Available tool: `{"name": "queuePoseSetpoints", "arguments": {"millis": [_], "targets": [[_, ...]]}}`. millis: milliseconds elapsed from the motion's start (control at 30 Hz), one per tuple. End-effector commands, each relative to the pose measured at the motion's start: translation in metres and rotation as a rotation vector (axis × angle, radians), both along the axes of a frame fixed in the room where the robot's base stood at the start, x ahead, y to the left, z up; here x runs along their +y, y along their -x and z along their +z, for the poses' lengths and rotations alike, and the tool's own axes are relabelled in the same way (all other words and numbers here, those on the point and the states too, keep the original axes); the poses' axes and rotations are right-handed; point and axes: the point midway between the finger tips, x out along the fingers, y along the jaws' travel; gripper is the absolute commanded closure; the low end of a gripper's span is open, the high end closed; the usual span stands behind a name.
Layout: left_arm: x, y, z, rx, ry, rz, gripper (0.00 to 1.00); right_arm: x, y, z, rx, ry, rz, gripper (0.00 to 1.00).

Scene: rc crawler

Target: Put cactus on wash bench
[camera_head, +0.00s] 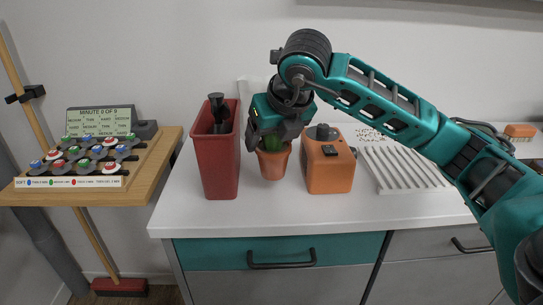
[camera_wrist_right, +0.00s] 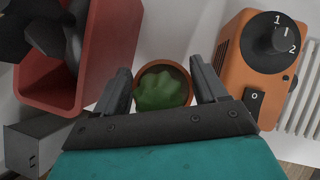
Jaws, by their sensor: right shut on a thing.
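The cactus (camera_head: 272,144) is green and sits in a terracotta pot (camera_head: 273,165) on the white counter. In the right wrist view the green cactus (camera_wrist_right: 162,90) shows from above inside the round pot. My right gripper (camera_head: 271,143) reaches down over it from above, and in the right wrist view its two fingers (camera_wrist_right: 163,88) lie on either side of the pot, shut on the cactus. The head view does not show clearly whether the pot's base touches the counter. The wash bench is not clearly identifiable; a white ribbed rack (camera_head: 405,170) lies on the counter at right. My left gripper is out of view.
A tall red bin (camera_head: 220,165) with dark tools stands close left of the pot. An orange device (camera_head: 328,172) with a dial and switch stands close right. A wooden shelf (camera_head: 150,175) with a coloured game board is at far left. The front counter strip is clear.

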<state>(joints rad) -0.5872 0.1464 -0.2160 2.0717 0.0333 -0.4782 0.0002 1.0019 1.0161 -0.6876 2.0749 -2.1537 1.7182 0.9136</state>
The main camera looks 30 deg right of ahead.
Motion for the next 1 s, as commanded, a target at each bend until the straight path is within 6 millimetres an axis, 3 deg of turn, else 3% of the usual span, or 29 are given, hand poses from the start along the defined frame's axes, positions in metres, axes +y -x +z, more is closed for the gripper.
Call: {"name": "queuePoseSetpoints", "arguments": {"millis": [233, 633, 667, 900, 1000], "targets": [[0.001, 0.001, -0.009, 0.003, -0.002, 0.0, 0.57, -0.001, 0.001, -0.037, 0.003, 0.003, 0.0, 0.68], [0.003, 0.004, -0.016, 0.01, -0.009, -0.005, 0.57, 0.0, 0.0, -0.043, -0.001, 0.002, 0.0, 0.68], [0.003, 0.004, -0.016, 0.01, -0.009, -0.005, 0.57, 0.0, 0.0, -0.043, 0.001, 0.001, 0.0, 0.27], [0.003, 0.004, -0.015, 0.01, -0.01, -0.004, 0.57, 0.0, 0.0, -0.042, 0.001, 0.001, 0.0, 0.04], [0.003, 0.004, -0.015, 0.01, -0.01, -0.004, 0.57, 0.0, 0.0, -0.042, 0.001, 0.001, 0.0, 0.03]]}}
